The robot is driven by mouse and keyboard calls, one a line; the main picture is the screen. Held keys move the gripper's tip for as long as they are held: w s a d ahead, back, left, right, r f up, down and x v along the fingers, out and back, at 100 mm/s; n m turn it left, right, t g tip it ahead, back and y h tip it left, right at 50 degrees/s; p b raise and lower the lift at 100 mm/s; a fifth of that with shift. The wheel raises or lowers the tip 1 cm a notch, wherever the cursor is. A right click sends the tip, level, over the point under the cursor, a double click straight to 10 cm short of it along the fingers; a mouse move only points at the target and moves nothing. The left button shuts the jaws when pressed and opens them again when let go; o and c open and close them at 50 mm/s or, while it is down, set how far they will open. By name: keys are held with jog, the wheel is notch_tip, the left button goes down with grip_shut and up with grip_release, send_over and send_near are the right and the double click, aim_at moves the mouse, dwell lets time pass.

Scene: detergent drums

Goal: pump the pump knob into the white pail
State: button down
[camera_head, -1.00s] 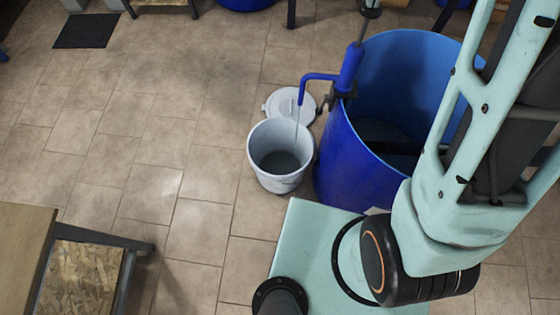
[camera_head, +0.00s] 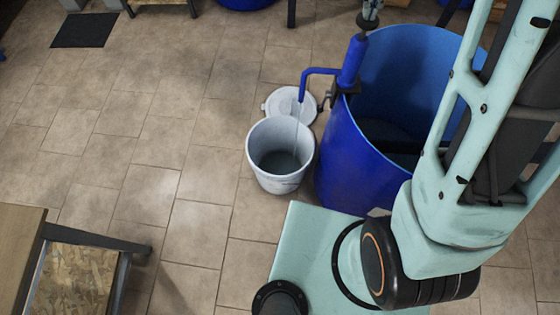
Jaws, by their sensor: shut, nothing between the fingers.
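The blue hand pump (camera_head: 350,62) is clamped on the rim of the open blue drum (camera_head: 352,160). Its dark pump knob (camera_head: 366,22) is at the top edge of the view, close above the pump body, with little rod showing. The tip of my gripper (camera_head: 372,7) shows just above the knob, shut and seemingly touching it; the rest is cut off by the frame. The pump's spout bends left and down over the white pail (camera_head: 252,160). A thin pale stream runs from the spout into the pail, which stands upright on the floor.
A white lid (camera_head: 283,103) lies on the floor behind the pail. A wooden table (camera_head: 20,240) stands at the lower left, and a dark mat (camera_head: 83,30) lies at the far left. The tiled floor left of the pail is clear.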

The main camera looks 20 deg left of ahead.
jog(key=shift+f+b, duration=0.3)
jog(key=shift+f, duration=0.5)
jog(key=shift+r, duration=0.1)
notch_tip(320, 180, up, 12)
jog(key=p, duration=1)
jog(key=shift+s+f+b, duration=0.1)
jog(key=shift+f+b, duration=3.9)
jog(key=shift+f, duration=2.25)
notch_tip(320, 180, up, 12)
jog(key=p, duration=0.9)
jog(key=shift+r+p, duration=0.2)
jog(key=shift+p, duration=0.1)
